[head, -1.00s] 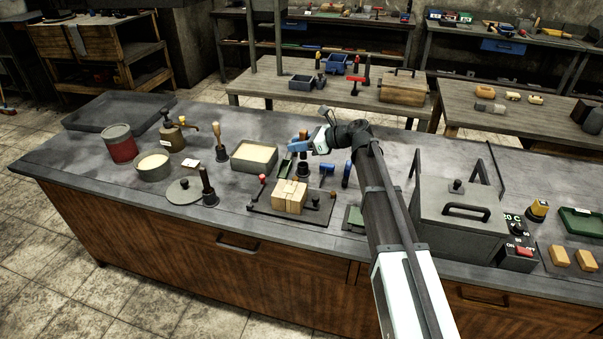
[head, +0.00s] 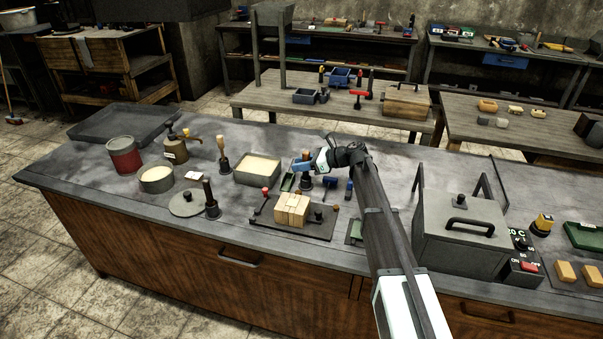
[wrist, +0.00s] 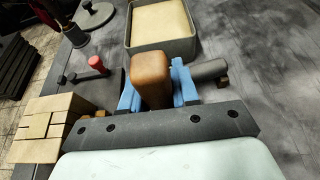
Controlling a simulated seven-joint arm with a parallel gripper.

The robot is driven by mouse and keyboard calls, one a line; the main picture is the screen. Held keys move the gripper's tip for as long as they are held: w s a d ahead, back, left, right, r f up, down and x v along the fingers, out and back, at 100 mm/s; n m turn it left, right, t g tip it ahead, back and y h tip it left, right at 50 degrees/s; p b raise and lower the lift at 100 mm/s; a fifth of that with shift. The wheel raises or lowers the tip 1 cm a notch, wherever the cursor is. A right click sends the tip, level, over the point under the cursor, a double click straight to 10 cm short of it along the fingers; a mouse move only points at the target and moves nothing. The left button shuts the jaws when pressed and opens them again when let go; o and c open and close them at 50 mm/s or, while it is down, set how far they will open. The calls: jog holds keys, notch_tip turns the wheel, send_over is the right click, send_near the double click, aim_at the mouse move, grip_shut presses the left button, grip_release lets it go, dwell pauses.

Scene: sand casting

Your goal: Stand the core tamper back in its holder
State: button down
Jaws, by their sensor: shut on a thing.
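My gripper (head: 304,165) is above the middle of the grey bench, its blue fingers shut on a brown wooden handle. In the wrist view this handle (wrist: 151,78) stands between the two blue fingers. I take it to be the core tamper's. In the head view, the tamper (head: 306,183) looks roughly upright, with a dark lower part below the fingers. The gripper hides much of it. I cannot tell whether its foot touches the bench or a holder, and I cannot clearly make out the holder.
A wooden block (head: 292,209) sits on a dark plate just in front of my gripper. A sand-filled box (head: 257,169) stands to the left. A dark rod (head: 210,196) and a wooden-handled tool (head: 222,155) stand further left.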

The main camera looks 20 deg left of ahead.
jog(key=shift+f, duration=1.7)
jog(key=shift+f, duration=0.1)
jog(key=c, duration=0.8)
grip_release()
jog(key=shift+c, duration=0.2)
jog(key=shift+d+r, duration=0.2)
jog(key=v, duration=1.1)
jog(key=shift+d, duration=0.25)
jog(key=shift+r, duration=0.15)
